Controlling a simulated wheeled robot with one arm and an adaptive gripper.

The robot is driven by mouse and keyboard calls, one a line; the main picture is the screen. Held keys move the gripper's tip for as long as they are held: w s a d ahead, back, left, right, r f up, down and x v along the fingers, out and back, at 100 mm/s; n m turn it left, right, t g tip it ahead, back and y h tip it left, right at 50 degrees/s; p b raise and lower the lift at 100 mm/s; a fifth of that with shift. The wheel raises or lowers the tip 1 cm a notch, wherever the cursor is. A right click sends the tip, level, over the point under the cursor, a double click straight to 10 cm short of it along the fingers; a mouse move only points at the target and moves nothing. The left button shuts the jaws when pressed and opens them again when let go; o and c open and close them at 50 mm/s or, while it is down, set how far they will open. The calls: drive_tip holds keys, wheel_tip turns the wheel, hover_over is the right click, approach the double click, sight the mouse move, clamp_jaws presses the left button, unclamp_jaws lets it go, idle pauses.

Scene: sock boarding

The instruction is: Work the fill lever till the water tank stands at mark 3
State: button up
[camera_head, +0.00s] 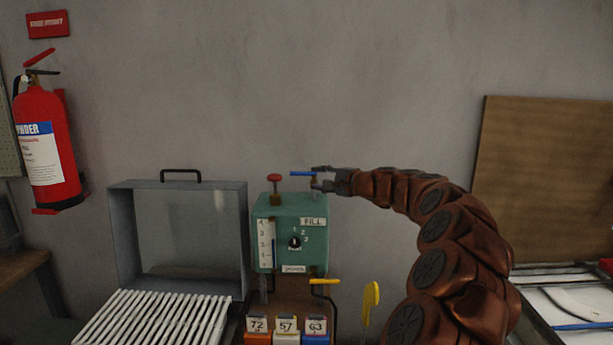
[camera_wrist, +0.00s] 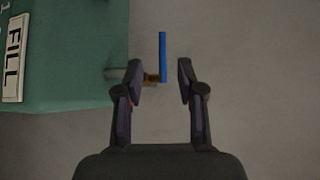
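The green water tank box (camera_head: 289,218) stands left of my arm, with a FILL label that also shows on the green box in the wrist view (camera_wrist: 68,60). Its white gauge strip (camera_head: 265,244) bears marks and a blue column, whose exact level is too small to read. The blue fill lever (camera_head: 303,174) sits on a brass fitting at the box's upper right. In the wrist view the blue lever (camera_wrist: 162,58) lies between the fingertips, with gaps on both sides. My gripper (camera_head: 322,178) is open around it; the fingers (camera_wrist: 161,80) appear not to touch it.
A red knob (camera_head: 274,178) stands on the box top, and a black dial (camera_head: 295,242) is on its front. A yellow lever (camera_head: 325,282) is below. An open grey case (camera_head: 180,188) and white slatted rack (camera_head: 160,318) are left. Numbered blocks (camera_head: 287,338) stand in front.

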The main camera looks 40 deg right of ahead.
sight(299, 174)
drive_tip(key=shift+s+d+h, duration=0.1)
drive_tip(key=shift+d+h, duration=0.2)
drive_tip(key=shift+d, duration=0.35)
drive_tip(key=shift+w+a+f+p, duration=0.3)
drive_tip(key=shift+w+p, duration=0.15)
drive_tip(key=shift+w, duration=1.5)
drive_tip(key=shift+w+a+f+p, duration=0.25)
drive_tip(key=shift+w+p, duration=0.15)
drive_tip(key=shift+w, duration=1.55)
drive_tip(key=shift+w+a+f+p, duration=0.3)
drive_tip(key=shift+w+p, duration=0.15)
drive_tip(key=shift+w, duration=1.5)
clamp_jaws()
